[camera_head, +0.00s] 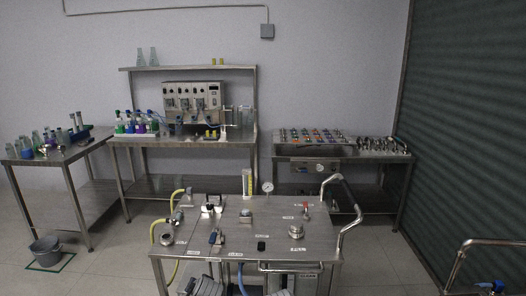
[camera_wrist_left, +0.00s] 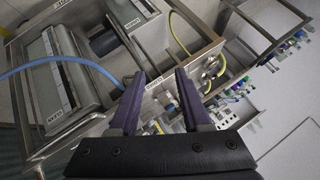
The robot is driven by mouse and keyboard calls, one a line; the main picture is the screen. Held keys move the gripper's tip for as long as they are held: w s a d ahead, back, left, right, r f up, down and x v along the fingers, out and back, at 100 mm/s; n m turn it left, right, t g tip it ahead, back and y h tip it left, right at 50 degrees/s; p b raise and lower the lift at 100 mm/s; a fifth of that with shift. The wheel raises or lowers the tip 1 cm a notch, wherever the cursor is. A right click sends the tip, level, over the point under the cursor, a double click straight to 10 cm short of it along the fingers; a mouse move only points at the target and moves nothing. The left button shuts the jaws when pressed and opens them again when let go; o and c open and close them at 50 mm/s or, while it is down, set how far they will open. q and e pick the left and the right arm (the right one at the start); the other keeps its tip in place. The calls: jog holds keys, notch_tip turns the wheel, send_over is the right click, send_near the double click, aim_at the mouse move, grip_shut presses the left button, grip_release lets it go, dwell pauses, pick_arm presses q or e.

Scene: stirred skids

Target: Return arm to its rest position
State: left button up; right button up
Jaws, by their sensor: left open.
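My left gripper (camera_wrist_left: 160,76) shows in the left wrist view with its two dark purple fingers apart and nothing between them. Its tips point toward the metal frame of the skid, with a yellow hose beyond; I cannot tell the exact gap. The steel skid (camera_head: 265,247) stands in front of me, with valves, a gauge (camera_head: 267,187) and a curved handle rail (camera_head: 349,217) on the right.
A blue hose (camera_wrist_left: 60,62) and a grey cylinder unit (camera_wrist_left: 68,72) lie left of the fingers in the wrist view. Benches with glassware (camera_head: 128,122) and small parts (camera_head: 310,136) line the wall. A grey bucket (camera_head: 45,251) stands on the floor. Open floor lies left of the skid.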

pick_arm(q)
jog(key=s+d+g+h+p, duration=0.1)
jog(key=s+d+g+p, duration=0.1)
jog(key=s+d+g, duration=0.2)
jog(key=s+d+g+h+p, duration=0.2)
jog(key=s+d+g, duration=0.2)
jog(key=s+d, duration=0.5)
jog(key=s, duration=0.5)
jog(key=shift+d+f+m+g+p, duration=0.2)
jog(key=shift+d+m+g+p, duration=0.1)
jog(key=shift+d+p, duration=0.05)
pick_arm(e)
notch_tip(320, 180, up, 6)
jog(key=shift+r, duration=0.2)
pick_arm(q)
jog(key=shift+s, duration=0.1)
